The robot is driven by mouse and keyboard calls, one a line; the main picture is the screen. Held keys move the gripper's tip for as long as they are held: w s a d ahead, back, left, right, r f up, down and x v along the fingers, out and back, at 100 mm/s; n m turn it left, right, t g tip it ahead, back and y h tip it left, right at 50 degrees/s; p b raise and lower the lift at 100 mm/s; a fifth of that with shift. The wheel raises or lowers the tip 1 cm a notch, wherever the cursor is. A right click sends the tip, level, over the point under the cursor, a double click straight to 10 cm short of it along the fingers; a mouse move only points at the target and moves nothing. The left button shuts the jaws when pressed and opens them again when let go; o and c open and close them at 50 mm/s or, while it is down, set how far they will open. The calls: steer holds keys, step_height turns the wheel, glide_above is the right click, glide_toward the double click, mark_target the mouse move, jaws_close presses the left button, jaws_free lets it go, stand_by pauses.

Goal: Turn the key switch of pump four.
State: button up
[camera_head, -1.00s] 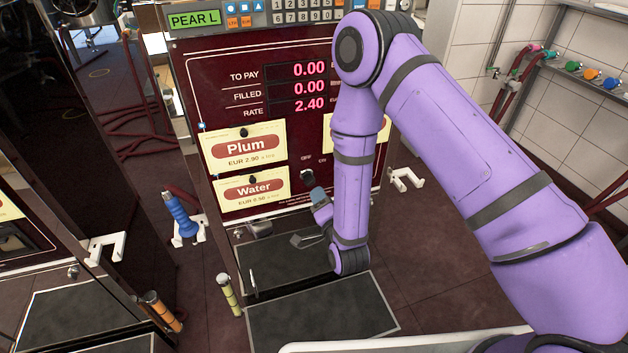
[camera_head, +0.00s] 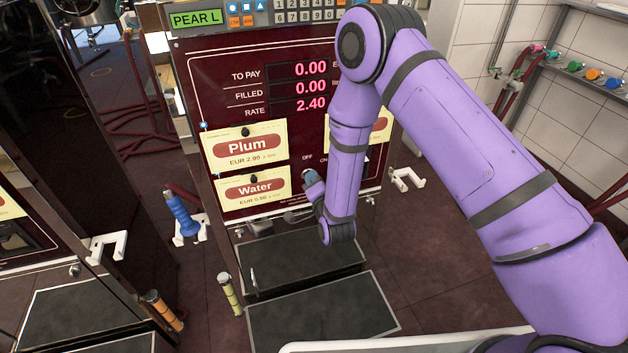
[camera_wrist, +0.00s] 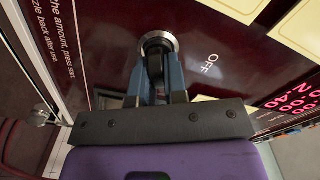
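The key switch (camera_wrist: 160,41) shows in the wrist view as a round metal collar with a dark key (camera_wrist: 156,68) standing out of it, on the dark red panel beside the word OFF. My gripper (camera_wrist: 159,75) has its two blue-grey fingers on either side of the key, close to it. I cannot tell whether both fingers press on it. In the head view my gripper (camera_head: 312,181) is at the pump panel (camera_head: 240,100), just below the OFF and ON marks, and the key is hidden there. No pump number is readable.
Plum (camera_head: 247,147) and Water (camera_head: 254,188) plates are left of the switch. A blue nozzle (camera_head: 181,214) hangs at the pump's left side. A white hook (camera_head: 407,178) juts from the right side. Dark trays (camera_head: 320,310) lie below; another pump stands at left.

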jaws_close()
steer(key=n, duration=0.5)
steer(key=shift+a+r+n, duration=0.15)
steer(key=shift+n, duration=0.15)
steer(key=n, duration=0.6)
steer(key=shift+s+a, duration=0.1)
steer(key=shift+a, duration=0.1)
steer(key=shift+n, duration=0.3)
steer(key=o, duration=0.6)
jaws_free()
steer(key=shift+c, duration=0.2)
